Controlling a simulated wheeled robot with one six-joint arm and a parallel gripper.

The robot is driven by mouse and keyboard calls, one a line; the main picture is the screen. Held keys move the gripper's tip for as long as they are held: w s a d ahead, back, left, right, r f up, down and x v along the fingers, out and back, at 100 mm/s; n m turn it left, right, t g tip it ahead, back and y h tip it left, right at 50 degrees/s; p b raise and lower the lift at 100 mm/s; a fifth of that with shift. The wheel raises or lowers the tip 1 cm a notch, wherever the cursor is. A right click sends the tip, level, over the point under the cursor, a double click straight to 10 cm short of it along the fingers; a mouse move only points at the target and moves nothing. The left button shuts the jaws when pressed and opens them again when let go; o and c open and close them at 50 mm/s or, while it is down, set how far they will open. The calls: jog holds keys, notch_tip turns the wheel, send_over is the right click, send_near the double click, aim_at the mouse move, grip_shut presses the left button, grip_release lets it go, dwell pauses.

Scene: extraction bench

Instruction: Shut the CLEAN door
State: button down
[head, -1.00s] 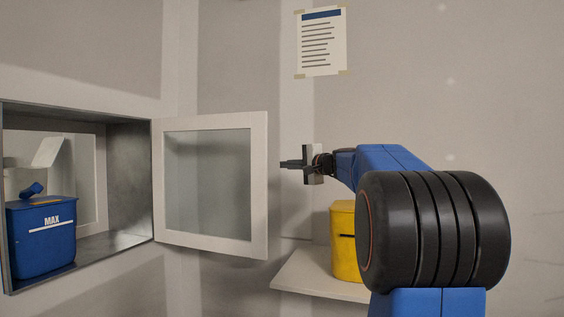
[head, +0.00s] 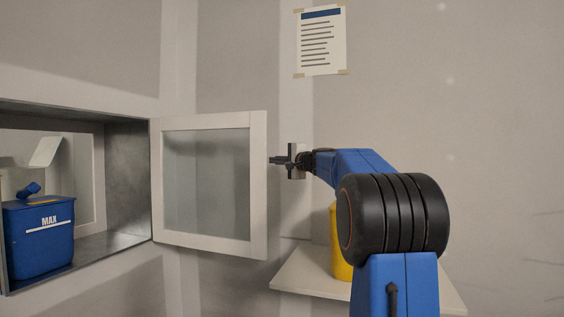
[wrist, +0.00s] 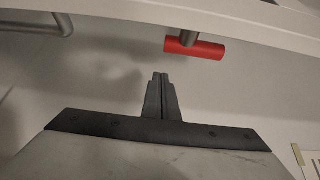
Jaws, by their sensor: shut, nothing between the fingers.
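A white-framed door with a glass pane (head: 258,185) stands open at the hatch, its left side at the hatch opening and its free edge to the right. No CLEAN label is legible on it. My gripper (head: 271,160) is shut and empty, just right of the free edge, with its fingers pointing left; I cannot tell whether it touches. In the wrist view the shut fingers (wrist: 160,76) point up toward a pale band (wrist: 120,18), which seems to be the door frame. A red grip on a metal stem (wrist: 205,50) sits beside that band, right of the fingertips.
The metal-lined hatch (head: 127,180) holds a blue MAX bin (head: 45,255). A yellow container (head: 339,240) stands on a white shelf (head: 300,272) below my arm. A grey bar handle (wrist: 45,28) shows in the wrist view. A notice (head: 320,45) hangs on the wall.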

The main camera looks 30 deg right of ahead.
jog(key=shift+s+a+r, duration=0.1)
jog(key=shift+s+a, duration=0.35)
jog(key=shift+a, duration=0.35)
jog(key=shift+s+a+r, duration=0.1)
jog(key=shift+s+a, duration=0.35)
jog(key=shift+a, duration=0.35)
